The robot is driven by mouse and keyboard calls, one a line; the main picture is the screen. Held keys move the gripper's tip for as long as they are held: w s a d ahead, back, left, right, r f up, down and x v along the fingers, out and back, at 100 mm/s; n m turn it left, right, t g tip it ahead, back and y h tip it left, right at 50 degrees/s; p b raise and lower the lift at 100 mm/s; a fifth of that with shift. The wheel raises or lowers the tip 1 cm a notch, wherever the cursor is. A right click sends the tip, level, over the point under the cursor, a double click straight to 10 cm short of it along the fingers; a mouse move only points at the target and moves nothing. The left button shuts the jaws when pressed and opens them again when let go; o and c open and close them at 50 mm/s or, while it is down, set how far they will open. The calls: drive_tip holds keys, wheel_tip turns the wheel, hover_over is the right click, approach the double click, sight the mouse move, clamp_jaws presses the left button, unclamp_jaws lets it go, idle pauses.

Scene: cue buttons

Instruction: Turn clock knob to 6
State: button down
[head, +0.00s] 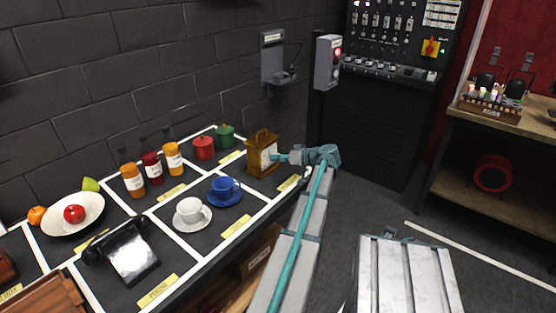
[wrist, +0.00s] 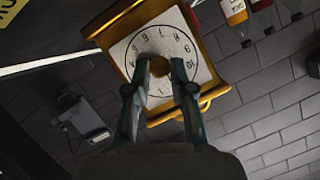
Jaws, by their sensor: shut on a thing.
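The clock (head: 258,166) is a brass-coloured, box-shaped case with a white face, standing at the right end of the table. In the wrist view the clock (wrist: 203,80) fills the upper middle, and its numbered dial appears rotated. A round brown knob (wrist: 159,66) sits at the dial's centre. My gripper (head: 275,158) reaches the clock face from the right. In the wrist view my gripper (wrist: 160,72) has its two fingers on either side of the knob, shut on it. The fingers hide part of the dial, and I cannot tell where the knob points.
A blue cup (head: 226,187), white cup (head: 191,209), green pot (head: 225,136) and red pot (head: 204,149) stand left of the clock. Orange and red bottles (head: 152,167) stand further left. A grey wall box (head: 327,62) is behind my arm. The floor at right is partly clear.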

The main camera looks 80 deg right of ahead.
drive_tip(key=m, duration=0.1)
drive_tip(key=m+t+y, duration=0.1)
drive_tip(key=m, duration=0.1)
drive_tip(key=shift+s+d+f+m+y, duration=0.15)
drive_tip(key=shift+d+m+y, duration=0.1)
drive_tip(key=shift+m+y, duration=0.15)
drive_tip(key=m+t+y, duration=0.1)
drive_tip(key=m+t, duration=0.1)
drive_tip(key=m, duration=0.1)
drive_tip(key=shift+f+m, duration=0.15)
drive_tip(key=shift+m, duration=0.25)
drive_tip(key=c, duration=1)
unclamp_jaws()
drive_tip(key=shift+s, duration=0.1)
drive_tip(key=s+r, duration=0.1)
drive_tip(key=s, duration=1)
drive_tip(key=shift+s+a, duration=0.3)
drive_tip(key=shift+s, duration=0.05)
